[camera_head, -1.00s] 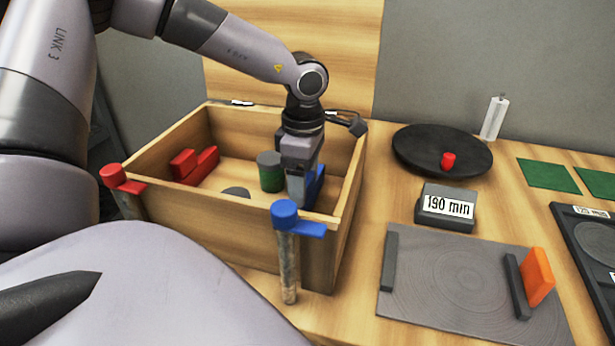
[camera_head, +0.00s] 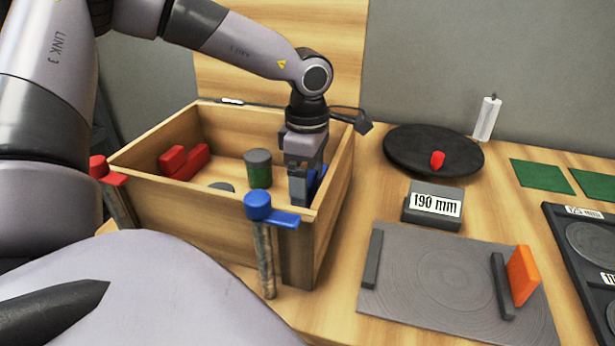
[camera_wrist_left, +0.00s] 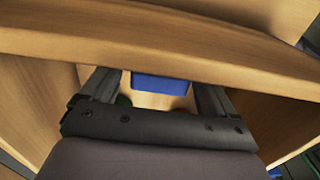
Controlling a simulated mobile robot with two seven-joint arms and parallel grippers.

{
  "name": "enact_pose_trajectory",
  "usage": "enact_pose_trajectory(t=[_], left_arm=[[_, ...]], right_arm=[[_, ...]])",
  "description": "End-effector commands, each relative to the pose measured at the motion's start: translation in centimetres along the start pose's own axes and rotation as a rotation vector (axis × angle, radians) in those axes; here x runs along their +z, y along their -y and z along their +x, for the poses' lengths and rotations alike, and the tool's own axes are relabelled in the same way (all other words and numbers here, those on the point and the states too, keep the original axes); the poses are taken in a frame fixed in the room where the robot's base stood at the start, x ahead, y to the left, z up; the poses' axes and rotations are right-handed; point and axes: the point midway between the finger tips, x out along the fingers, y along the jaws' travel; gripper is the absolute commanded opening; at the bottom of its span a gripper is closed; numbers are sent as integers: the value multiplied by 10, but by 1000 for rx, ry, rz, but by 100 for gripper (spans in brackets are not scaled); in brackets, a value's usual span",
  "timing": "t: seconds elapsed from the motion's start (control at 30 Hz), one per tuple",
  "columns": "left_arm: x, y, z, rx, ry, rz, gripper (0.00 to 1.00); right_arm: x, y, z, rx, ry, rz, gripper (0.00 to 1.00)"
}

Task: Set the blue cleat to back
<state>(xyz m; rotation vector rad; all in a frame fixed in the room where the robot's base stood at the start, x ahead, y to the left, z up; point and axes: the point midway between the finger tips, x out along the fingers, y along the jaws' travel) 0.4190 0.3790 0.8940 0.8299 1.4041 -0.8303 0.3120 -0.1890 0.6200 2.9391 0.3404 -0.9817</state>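A blue cleat (camera_head: 317,181) is inside the wooden box (camera_head: 200,221), near its right wall and partly hidden by my left gripper. It also shows as a blue block between the fingers in the left wrist view (camera_wrist_left: 161,84). My left gripper (camera_head: 304,186) points down into the box at the cleat. Its fingers are apart, with visible gaps beside the blue block. A red cleat (camera_head: 184,162) lies at the left of the box. My right gripper is not in view.
Posts with a blue top (camera_head: 258,205) and a red top (camera_head: 99,167) stand at the box's front. A green cylinder (camera_head: 258,170) is in the box. To the right are a black disc (camera_head: 410,150), a 190 mm block (camera_head: 432,204) and a grey plate (camera_head: 430,285).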

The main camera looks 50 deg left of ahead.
Motion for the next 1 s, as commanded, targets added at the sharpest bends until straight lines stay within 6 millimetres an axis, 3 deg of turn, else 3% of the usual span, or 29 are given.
enact_pose_trajectory(t=[0.33, 0.7, 1.0], left_arm=[[0, 0, -3, 0, -1, 0, 89], [0, 0, -59, 3, 0, -1, 89], [0, 0, -72, 0, 0, 1, 89]], right_arm=[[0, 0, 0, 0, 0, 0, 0], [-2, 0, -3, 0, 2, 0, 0], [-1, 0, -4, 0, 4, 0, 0]])
